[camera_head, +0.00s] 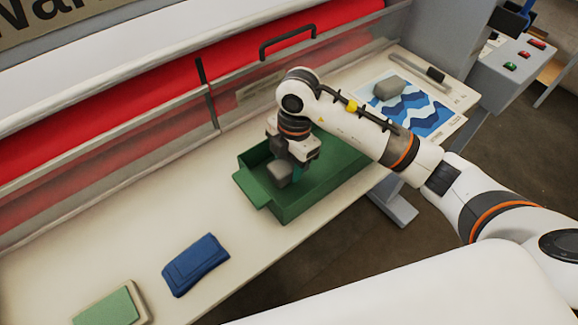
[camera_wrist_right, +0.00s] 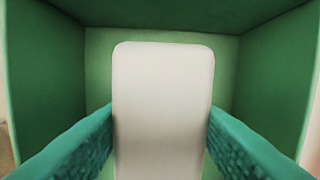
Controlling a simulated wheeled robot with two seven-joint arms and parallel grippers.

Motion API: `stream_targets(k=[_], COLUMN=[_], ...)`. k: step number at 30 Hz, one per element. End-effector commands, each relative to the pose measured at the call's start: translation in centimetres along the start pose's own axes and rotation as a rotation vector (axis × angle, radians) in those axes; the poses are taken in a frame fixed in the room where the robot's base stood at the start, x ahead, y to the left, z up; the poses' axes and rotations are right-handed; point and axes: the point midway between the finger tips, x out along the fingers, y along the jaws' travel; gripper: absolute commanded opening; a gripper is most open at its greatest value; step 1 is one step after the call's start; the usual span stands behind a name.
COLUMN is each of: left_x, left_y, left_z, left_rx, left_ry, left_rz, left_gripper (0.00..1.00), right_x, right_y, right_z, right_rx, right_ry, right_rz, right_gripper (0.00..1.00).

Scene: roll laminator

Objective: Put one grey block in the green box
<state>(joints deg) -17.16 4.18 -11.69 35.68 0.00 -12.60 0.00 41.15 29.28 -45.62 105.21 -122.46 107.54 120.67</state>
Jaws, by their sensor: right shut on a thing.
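The green box (camera_head: 326,187) is an open tray on the table, right of the picture's middle. My right gripper (camera_head: 294,176) points down at the box's left part. It is shut on a grey block (camera_head: 279,174). In the right wrist view the block (camera_wrist_right: 163,110) looks pale and upright between the two teal fingers, with the green box's walls (camera_wrist_right: 50,80) around it. I cannot tell whether the block touches the box floor. Another grey block (camera_head: 389,88) lies on a blue-and-white patterned sheet at the right. My left gripper is not in view.
A folded blue cloth (camera_head: 195,264) and a green-topped pad (camera_head: 112,305) lie on the table (camera_head: 146,236) at the front left. The laminator's clear guard (camera_head: 166,124) and red roll (camera_head: 130,95) stand behind the box. A control panel (camera_head: 512,60) is at far right.

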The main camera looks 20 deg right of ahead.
Motion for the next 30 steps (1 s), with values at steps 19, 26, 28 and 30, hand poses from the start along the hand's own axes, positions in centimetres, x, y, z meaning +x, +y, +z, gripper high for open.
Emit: stream_targets(k=[19, 26, 28, 30], left_x=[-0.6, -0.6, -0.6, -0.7], left_y=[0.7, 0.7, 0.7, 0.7], left_z=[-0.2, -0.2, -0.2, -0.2], left_rx=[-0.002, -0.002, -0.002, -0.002], left_ry=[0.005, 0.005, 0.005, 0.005], left_rz=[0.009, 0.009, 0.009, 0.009], left_gripper=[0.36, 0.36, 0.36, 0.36], right_x=[2.8, 2.8, 2.8, 2.6], right_y=[0.0, 0.1, 0.1, 0.0], right_z=[-0.4, -0.4, -0.4, -0.4], right_rx=[0.000, 0.000, 0.000, 0.000], right_ry=[0.000, 0.000, 0.000, 0.000], right_rz=[0.002, 0.002, 0.002, 0.001], right_gripper=[0.54, 0.68, 0.68, 0.68])
